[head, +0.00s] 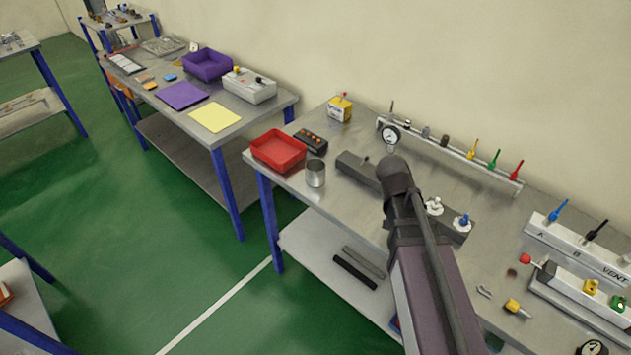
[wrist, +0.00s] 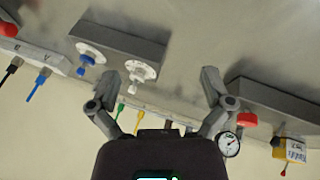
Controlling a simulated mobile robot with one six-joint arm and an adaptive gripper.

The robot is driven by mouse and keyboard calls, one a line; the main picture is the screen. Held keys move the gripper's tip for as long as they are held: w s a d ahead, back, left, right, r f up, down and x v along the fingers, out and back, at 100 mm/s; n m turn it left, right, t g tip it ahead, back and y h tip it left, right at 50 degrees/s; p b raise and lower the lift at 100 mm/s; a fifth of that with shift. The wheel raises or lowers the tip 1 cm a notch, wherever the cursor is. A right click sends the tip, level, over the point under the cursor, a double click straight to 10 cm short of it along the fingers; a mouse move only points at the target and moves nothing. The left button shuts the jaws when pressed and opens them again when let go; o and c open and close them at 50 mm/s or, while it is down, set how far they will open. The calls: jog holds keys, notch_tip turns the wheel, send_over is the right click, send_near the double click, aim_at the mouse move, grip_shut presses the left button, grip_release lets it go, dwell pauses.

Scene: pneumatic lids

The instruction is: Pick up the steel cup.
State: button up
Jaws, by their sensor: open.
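The steel cup (head: 315,174) is a small grey metal cylinder with an open top. It stands upright near the front left corner of the steel bench, just right of the red tray, in the head view. I cannot make it out in the wrist view. My gripper (wrist: 160,76) shows in the wrist view with its two fingers spread and nothing between them. It is over the bench, near the block with the white and blue fittings. In the head view my arm hides the gripper and part of the bench.
A red tray (head: 278,150) and a black box with buttons (head: 311,141) stand close to the cup. A grey block (head: 358,168) lies to its right. A rail with a gauge (head: 390,134) and coloured levers runs along the back. A block with fittings (wrist: 122,42) is near my gripper.

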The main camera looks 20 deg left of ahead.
aim_at(310, 178)
jog(key=a+t+b, duration=0.1)
jog(key=a, duration=0.5)
jog(key=w+a+f+t+b, duration=0.1)
jog(key=a+t+b, duration=0.1)
jog(key=a, duration=0.4)
jog(key=w+a+m+t+h+b, duration=0.1)
jog(key=a+t+b, duration=0.1)
jog(key=a, duration=0.4)
jog(key=shift+f, duration=0.35)
jog(key=s+a+t+b, duration=0.2)
jog(key=a, duration=0.6)
jog(key=s+a+r+t+y+b, duration=0.1)
jog(key=s+a+t+b, duration=0.1)
jog(key=a, duration=0.6)
jog(key=shift+s+a+m+t, duration=0.2)
jog(key=shift+m+t, duration=0.2)
jog(key=b+x, duration=0.3)
jog(key=x, duration=0.4)
jog(key=shift+w+d+f+b, duration=0.1)
jog(key=shift+w+f+b, duration=0.1)
jog(key=shift+w+b, duration=0.1)
jog(key=shift+w+d+f, duration=0.1)
jog(key=shift+w+d, duration=0.1)
jog(key=shift+w, duration=0.25)
jog(key=shift+w, duration=0.1)
jog(key=shift+b+x, duration=0.95)
jog(key=shift+x, duration=1.6)
